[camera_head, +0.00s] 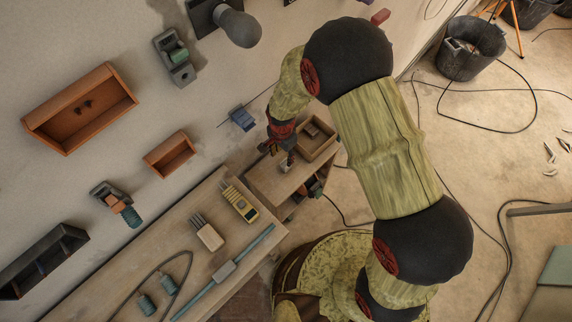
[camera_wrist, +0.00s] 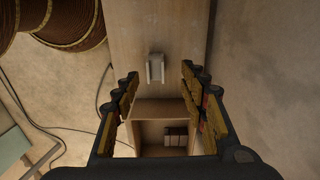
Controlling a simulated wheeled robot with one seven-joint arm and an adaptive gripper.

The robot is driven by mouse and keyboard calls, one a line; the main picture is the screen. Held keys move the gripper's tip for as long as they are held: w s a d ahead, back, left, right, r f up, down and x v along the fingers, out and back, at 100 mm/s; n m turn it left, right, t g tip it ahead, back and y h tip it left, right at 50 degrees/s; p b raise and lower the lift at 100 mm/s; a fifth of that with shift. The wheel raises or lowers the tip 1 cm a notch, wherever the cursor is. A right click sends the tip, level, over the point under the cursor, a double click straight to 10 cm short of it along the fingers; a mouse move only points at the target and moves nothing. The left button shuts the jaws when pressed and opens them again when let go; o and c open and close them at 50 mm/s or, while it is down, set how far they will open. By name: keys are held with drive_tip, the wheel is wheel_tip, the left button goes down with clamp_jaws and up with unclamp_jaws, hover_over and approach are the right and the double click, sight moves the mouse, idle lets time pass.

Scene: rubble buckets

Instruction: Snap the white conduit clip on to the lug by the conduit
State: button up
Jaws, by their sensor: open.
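The white clip (camera_wrist: 155,69) lies on the wooden top of a small cabinet in the wrist view. It looks like a small pale U-shaped piece. In the head view a small pale piece (camera_head: 285,171) shows just below my gripper (camera_head: 280,146). In the wrist view my gripper (camera_wrist: 162,92) is open, with its two fingers apart and nothing between them. The clip is ahead of the fingertips, roughly centred between them, and not touched. A blue fitting (camera_head: 242,118) sits on the wall beside a thin line like a conduit; I cannot make out a lug there.
An open wooden box (camera_head: 333,149) with a dark block stands on the cabinet top (camera_head: 262,182), close to the clip. A long workbench (camera_head: 130,265) with tools is to the left. Shelves (camera_head: 66,143) hang on the wall. Cables (camera_head: 455,130) cross the floor.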

wheel_tip(320, 180, down, 3)
drive_tip(key=shift+r+b, duration=0.2)
drive_tip(key=shift+b, duration=0.15)
drive_tip(key=f+b, duration=0.1)
drive_tip(key=f, duration=0.1)
drive_tip(key=d+f+b, duration=0.1)
drive_tip(key=f, duration=0.2)
drive_tip(key=shift+d+f, duration=0.1)
drive_tip(key=c, duration=0.3)
drive_tip(key=c, duration=0.8)
